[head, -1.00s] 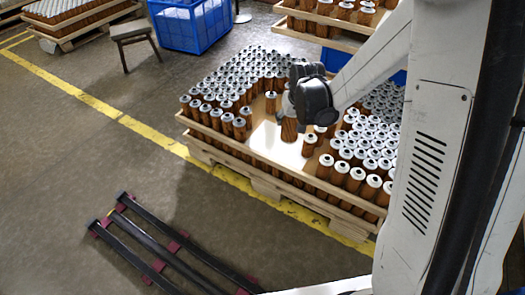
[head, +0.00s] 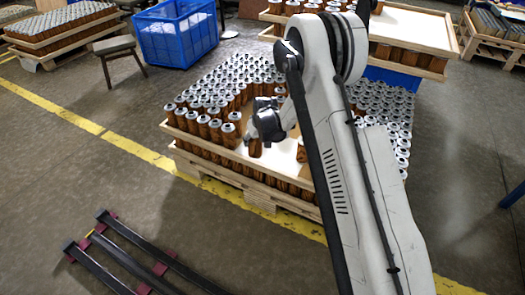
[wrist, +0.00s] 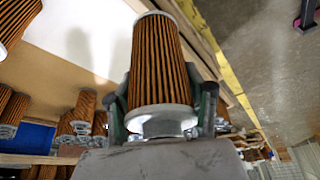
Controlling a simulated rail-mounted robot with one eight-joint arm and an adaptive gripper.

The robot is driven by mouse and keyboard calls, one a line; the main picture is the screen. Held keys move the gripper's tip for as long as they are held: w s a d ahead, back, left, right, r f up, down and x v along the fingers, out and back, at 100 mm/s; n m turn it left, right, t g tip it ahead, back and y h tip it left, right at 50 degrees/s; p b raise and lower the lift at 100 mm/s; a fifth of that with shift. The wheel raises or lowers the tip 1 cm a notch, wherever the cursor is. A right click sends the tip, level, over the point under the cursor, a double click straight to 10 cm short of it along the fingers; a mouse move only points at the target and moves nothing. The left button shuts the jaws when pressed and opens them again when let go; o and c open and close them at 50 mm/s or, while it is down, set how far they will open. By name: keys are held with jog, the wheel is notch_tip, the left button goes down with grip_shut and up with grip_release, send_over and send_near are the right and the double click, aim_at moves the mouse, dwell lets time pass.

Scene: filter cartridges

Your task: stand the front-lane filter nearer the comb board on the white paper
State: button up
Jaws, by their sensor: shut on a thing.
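My gripper (wrist: 163,100) is shut on a brown pleated filter (wrist: 157,62), gripping it near its metal cap. In the head view the held filter (head: 255,148) hangs roughly upright below my gripper (head: 262,128), near the pallet's front edge. The white paper (head: 278,160) shows as a bright patch right of the filter, partly behind my arm. In the wrist view a white surface (wrist: 75,42) lies beyond the filter to the left. I cannot tell whether the filter touches anything below. I cannot pick out the comb board.
Rows of standing filters (head: 205,118) crowd the pallet left of my gripper, and more (head: 390,110) stand at the right behind my arm. A wooden rim (head: 215,158) edges the pallet front. A blue crate (head: 170,38) and a stool (head: 115,45) stand behind on the floor.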

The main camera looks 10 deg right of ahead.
jog(key=shift+w+d+f+b, duration=0.85)
jog(key=shift+w+f, duration=0.55)
jog(key=shift+f, duration=0.3)
jog(key=shift+w+d+f+b, duration=0.85)
jog(key=shift+w+f, duration=0.5)
jog(key=shift+f, duration=0.3)
jog(key=shift+w+d+f+b, duration=0.75)
jog(key=shift+w+d+f, duration=0.2)
jog(key=shift+w+f, duration=0.6)
jog(key=shift+s, duration=0.15)
jog(key=shift+f, duration=0.15)
jog(key=o, duration=1.2)
